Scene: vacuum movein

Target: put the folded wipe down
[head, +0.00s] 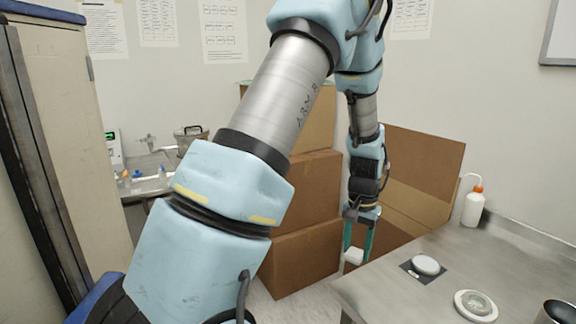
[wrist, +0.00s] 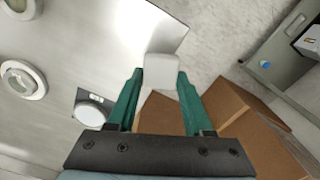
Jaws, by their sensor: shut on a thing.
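The folded wipe is a small white block (wrist: 160,72) held between the green fingertips of my gripper (wrist: 157,82) in the wrist view. In the head view the wipe (head: 354,256) hangs between the fingers of my gripper (head: 357,250), just left of the metal table's left edge. My gripper is shut on the wipe and points downward. In the wrist view the wipe overlaps the table's corner, with floor beyond it. I cannot tell its exact height relative to the tabletop.
The metal table (head: 400,300) carries a white disc on a dark square (head: 426,265), a round dish (head: 475,305), a dark cup (head: 556,312) and a wash bottle (head: 474,206). Cardboard boxes (head: 305,190) are stacked behind; an open box (head: 420,185) stands beside the table. The table's near left part is bare.

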